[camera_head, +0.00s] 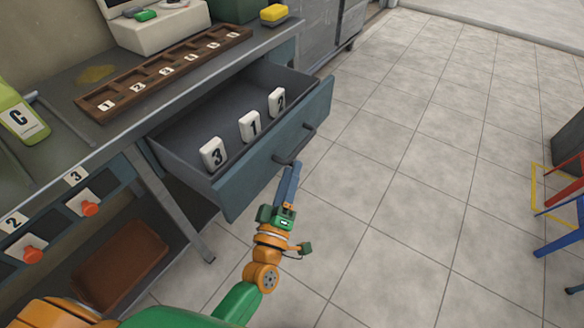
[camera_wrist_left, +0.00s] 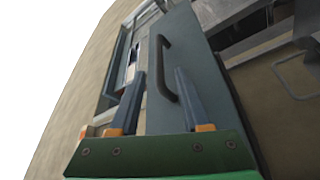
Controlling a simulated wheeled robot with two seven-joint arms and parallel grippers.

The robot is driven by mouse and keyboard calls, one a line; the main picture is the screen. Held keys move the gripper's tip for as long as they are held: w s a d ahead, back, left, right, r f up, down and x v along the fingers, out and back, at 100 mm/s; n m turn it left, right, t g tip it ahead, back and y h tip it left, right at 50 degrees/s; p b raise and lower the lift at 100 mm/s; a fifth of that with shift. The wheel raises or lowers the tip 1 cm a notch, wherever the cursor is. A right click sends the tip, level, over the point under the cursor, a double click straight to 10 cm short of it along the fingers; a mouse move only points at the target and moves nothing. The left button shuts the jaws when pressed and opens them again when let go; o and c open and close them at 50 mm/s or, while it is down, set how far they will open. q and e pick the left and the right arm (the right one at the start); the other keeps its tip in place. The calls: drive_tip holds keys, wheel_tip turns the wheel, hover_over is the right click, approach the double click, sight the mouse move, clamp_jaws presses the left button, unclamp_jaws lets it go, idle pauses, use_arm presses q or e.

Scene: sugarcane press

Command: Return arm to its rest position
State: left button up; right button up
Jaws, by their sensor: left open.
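My left arm comes in from the lower left of the head view. My left gripper (camera_head: 291,180) is just in front of the open drawer's (camera_head: 268,158) handle (camera_head: 294,146). In the left wrist view its two fingers (camera_wrist_left: 158,100) stand apart with nothing between them. The handle (camera_wrist_left: 164,68) lies ahead of the fingers there; whether a finger touches it I cannot tell. The drawer is pulled out and holds white blocks marked 3 (camera_head: 213,153), 1 (camera_head: 249,126) and 2 (camera_head: 277,101). My right gripper is not in view.
The counter above carries a wooden slotted tray (camera_head: 117,103), a yellow sponge (camera_head: 273,14) and a green container marked C (camera_head: 19,117). Orange knobs (camera_head: 90,208) sit at the lower left. Tiled floor (camera_head: 420,130) to the right is clear up to a blue stool (camera_head: 560,240).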

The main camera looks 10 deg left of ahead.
use_arm(q)
drive_tip(key=s+a+f+m+g+h, duration=0.1)
drive_tip(key=s+f+m+g, duration=0.4)
drive_tip(key=f, duration=0.8)
drive_tip(key=s+f+m+g+h, duration=0.1)
drive_tip(key=s+f+m+g, duration=0.4)
drive_tip(key=f, duration=0.9)
drive_tip(key=s+a+f+m+g+y, duration=0.15)
drive_tip(key=s+a+f+g, duration=0.25)
drive_tip(key=s+f, duration=0.55)
drive_tip(key=s+a+f+m+g+y, duration=0.1)
drive_tip(key=s+a+g, duration=0.2)
drive_tip(key=s, duration=0.4)
drive_tip(key=s+a+f+m+g, duration=0.2)
drive_tip(key=s, duration=0.6)
wheel_tip(320, 180, up, 22)
drive_tip(key=d+p, duration=0.1)
drive_tip(key=p, duration=2.1)
drive_tip(key=shift+s+r, duration=0.25)
drive_tip(key=shift+s, duration=0.05)
drive_tip(key=shift+d+n, duration=0.1)
drive_tip(key=shift+n, duration=0.15)
